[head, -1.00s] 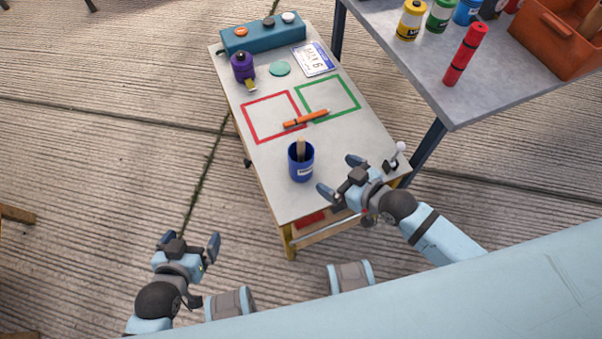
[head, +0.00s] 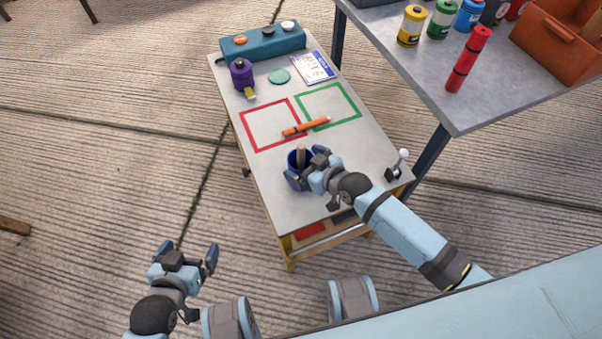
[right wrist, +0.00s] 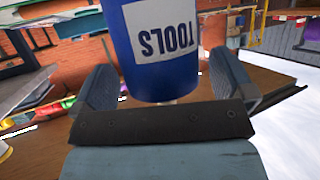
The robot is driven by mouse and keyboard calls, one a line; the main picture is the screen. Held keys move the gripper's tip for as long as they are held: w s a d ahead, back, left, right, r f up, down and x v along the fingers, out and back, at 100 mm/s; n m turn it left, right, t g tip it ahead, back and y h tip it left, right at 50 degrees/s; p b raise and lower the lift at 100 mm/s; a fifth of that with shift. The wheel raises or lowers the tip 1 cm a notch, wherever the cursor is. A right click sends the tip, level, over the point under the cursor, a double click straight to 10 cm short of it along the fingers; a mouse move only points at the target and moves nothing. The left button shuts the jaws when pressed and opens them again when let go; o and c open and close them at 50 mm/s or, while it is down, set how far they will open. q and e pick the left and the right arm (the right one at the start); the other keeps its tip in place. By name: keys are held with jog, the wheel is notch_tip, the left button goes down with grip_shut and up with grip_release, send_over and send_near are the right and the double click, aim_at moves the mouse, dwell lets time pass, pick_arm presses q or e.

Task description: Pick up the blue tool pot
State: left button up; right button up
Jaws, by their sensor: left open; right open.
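The blue tool pot (head: 296,158) stands upright on the small grey-topped cart (head: 365,150), with a wooden handle (head: 301,153) sticking out of it. My right gripper (head: 306,168) is at the pot and hides much of it in the head view. In the right wrist view the pot (right wrist: 165,70), with a white "TOOLS" label, is between the two open fingers (right wrist: 160,88), with gaps visible on both sides. My left gripper (head: 186,254) is open and empty, low at the left, away from the cart.
An orange marker (head: 306,126) lies across red and green outlined squares. A small lever (head: 397,165) stands at the right edge. A higher grey table (head: 430,80) stands right.

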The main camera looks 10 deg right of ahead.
jog(key=shift+x, duration=0.85)
jog(key=c, duration=1.2)
jog(key=shift+c, duration=1)
jog(key=shift+r, duration=0.15)
